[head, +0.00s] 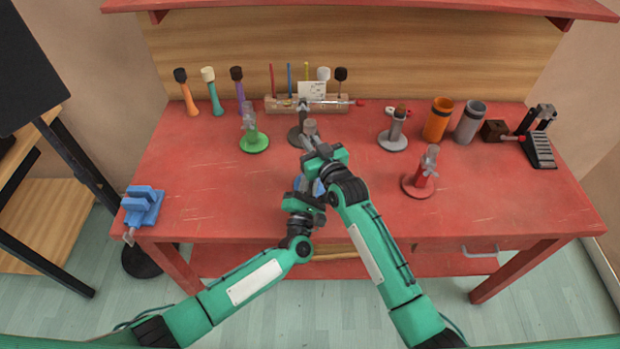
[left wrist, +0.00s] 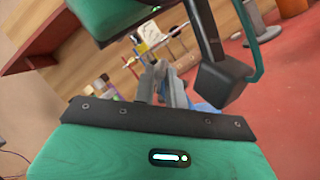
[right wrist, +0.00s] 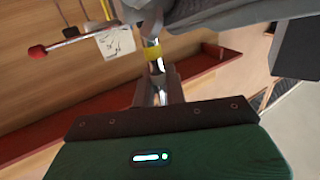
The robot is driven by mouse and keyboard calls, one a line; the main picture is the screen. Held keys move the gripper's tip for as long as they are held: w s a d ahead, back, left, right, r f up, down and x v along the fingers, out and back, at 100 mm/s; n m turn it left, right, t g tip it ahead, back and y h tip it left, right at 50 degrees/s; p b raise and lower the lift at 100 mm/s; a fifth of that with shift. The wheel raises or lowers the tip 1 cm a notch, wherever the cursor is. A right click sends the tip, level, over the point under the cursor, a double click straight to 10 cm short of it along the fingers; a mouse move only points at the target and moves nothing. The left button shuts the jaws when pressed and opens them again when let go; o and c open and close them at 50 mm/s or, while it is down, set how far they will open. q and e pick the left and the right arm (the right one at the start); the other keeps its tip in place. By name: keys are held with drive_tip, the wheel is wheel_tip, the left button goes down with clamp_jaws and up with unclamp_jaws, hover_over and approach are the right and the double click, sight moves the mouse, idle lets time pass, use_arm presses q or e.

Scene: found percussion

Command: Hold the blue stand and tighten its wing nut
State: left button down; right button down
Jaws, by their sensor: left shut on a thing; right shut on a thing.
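The blue stand (head: 318,187) is at the middle front of the red table, mostly hidden by my two grippers. Part of its blue base shows in the left wrist view (left wrist: 205,107). My left gripper (head: 308,184) is shut on the stand low down. My right gripper (head: 313,152) is just above it, shut at the stand's top, where the wing nut is hidden by the gripper. A grey top part (head: 310,127) sticks up past the right gripper. In the right wrist view my right fingers (right wrist: 160,90) close at a metal part below a large grey piece.
A dark stand (head: 297,138) is close behind. A green stand (head: 254,143) is left, a red stand (head: 420,185) and a grey stand (head: 393,140) right. A wooden rack (head: 285,104) with sticks stands at the back. A blue vise (head: 142,206) is on the left edge. The front right table is clear.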

use_arm(q)
drive_tip(key=m+g, duration=0.1)
drive_tip(key=m, duration=0.2)
drive_tip(key=m+g+h, duration=0.1)
drive_tip(key=m, duration=0.3)
drive_tip(key=shift+r+g+h, duration=0.2)
drive_tip(key=shift+g+h, duration=0.1)
idle(1.1)
drive_tip(key=c, duration=1.6)
unclamp_jaws()
drive_tip(key=v, duration=1.2)
